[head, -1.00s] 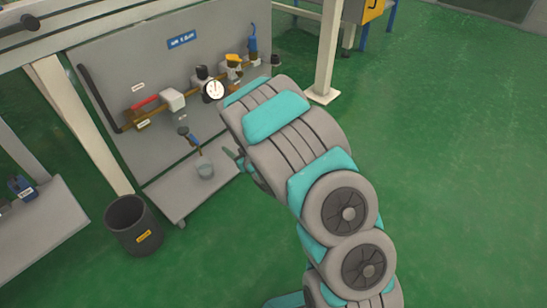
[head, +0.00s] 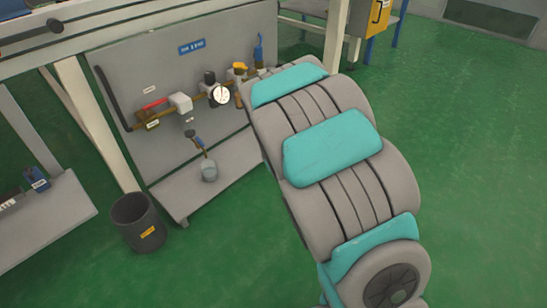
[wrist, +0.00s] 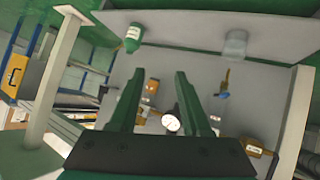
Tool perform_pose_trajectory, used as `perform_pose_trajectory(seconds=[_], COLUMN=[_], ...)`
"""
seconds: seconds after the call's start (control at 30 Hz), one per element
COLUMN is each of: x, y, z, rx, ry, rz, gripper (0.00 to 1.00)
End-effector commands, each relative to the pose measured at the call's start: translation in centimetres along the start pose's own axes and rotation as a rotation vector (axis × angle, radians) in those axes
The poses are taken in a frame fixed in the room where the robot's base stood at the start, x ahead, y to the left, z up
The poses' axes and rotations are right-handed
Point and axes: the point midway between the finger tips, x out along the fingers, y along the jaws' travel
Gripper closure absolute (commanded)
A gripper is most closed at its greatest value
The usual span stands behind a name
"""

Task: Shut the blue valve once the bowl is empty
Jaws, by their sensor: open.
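A small blue valve handle (head: 199,141) sits on a short pipe at the lower part of the grey panel, and shows in the wrist view (wrist: 223,95). The translucent bowl (head: 209,172) is just below that pipe, over the grey shelf, and appears in the upturned wrist view (wrist: 235,44); its contents cannot be made out. Another blue handle (head: 259,49) stands upright at the pipe line's right end. My gripper (wrist: 160,74) is open and empty, facing the panel, apart from the valve and bowl. My arm hides it in the head view.
The pipe line carries a red lever (head: 154,104), a white dial gauge (head: 220,96) and a yellow handle (head: 239,69). A green bottle (wrist: 132,36) shows in the wrist view. A dark bin (head: 139,220) stands left of the shelf. Green floor lies open at right.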

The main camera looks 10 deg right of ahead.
Motion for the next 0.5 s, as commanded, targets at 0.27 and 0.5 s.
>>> perform_pose_trajectory(seconds=[0.27, 0.5], x=[-0.1, 1.2], y=[0.1, -1.3], z=[0.1, -0.4], rx=[0.001, 0.003], ry=[-0.007, 0.030], rz=[0.002, -0.023], gripper=[0.53, 0.53])
